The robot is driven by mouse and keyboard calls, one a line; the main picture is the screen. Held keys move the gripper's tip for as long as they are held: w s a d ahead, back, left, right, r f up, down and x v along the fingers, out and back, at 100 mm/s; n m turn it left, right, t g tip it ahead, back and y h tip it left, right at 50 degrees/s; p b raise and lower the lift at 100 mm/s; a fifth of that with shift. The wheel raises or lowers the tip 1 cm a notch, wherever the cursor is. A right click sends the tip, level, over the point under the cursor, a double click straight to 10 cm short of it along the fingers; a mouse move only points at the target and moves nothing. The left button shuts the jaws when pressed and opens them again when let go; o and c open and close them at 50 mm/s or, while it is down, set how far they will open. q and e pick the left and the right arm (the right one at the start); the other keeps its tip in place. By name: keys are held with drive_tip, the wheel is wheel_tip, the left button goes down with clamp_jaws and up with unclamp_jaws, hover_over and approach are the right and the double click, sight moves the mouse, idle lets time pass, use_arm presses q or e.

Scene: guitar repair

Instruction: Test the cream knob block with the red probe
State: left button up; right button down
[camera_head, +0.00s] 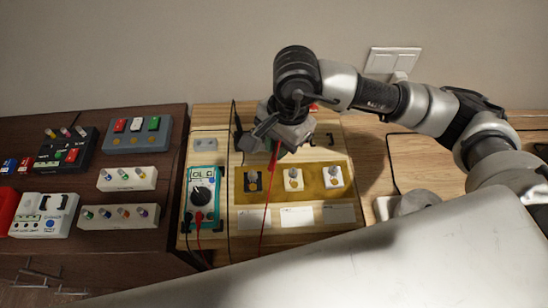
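My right gripper (277,142) hangs over the back of the light wooden board, above and behind the gold tray (272,192). The red probe (273,160) points down from between its fingers, and its red lead trails down past the tray. The fingers look closed on it, though the grip is partly hidden. Three small knob blocks stand in the tray: a dark one (252,182) at left, a cream-looking one (293,179) in the middle and a whiter one (333,177) at right. The probe is apart from them. The teal multimeter (201,198) lies left of the tray. My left gripper is out of view.
White label cards (297,216) lie in front of the tray. A dark table (75,250) at left holds cream blocks with knobs (127,179), a grey switch box (138,130) and several pedals. A black lead runs beside the multimeter. A grey round thing (415,203) stands at right.

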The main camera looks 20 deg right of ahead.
drive_tip(key=s+d+f, duration=0.1)
drive_tip(key=d+f, duration=0.3)
drive_tip(key=d, duration=0.1)
drive_tip(key=shift+s+d+f, duration=0.2)
drive_tip(key=shift+f, duration=0.15)
drive_tip(key=shift+b, duration=0.9)
idle(1.1)
drive_tip(key=shift+f+b, duration=0.6)
drive_tip(key=shift+b, duration=0.2)
idle(0.8)
drive_tip(key=shift+b, duration=0.45)
idle(3.1)
